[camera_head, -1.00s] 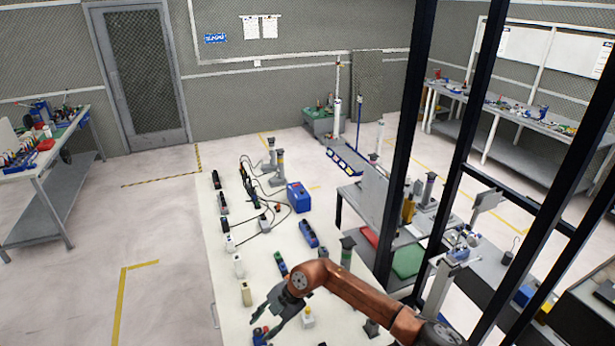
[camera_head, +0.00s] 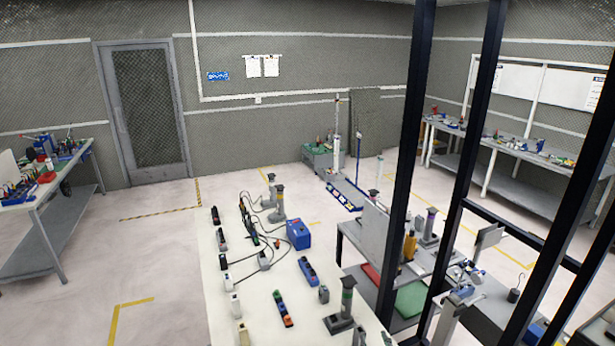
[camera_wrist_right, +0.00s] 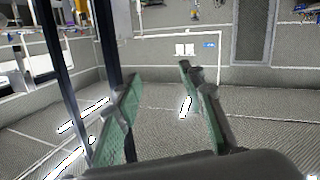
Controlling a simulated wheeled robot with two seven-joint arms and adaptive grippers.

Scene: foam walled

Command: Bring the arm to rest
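My right gripper (camera_wrist_right: 160,73) shows only in the right wrist view. Its two green-padded fingers stand apart with nothing between them, in front of a grey mesh wall. I see no arm or gripper in the head view; my left gripper is hidden from both views. The white table (camera_head: 245,300) below carries several small switches and plugs, a blue box (camera_head: 298,235) and a post on a grey foot (camera_head: 341,316). The right gripper's distance to these cannot be told.
Black uprights (camera_head: 407,165) cross the right half of the head view. A grey side bench (camera_head: 497,305) stands behind them. A left workbench (camera_head: 45,205) and a right wall bench (camera_head: 500,145) hold small items. The floor (camera_head: 130,250) left of the table is clear.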

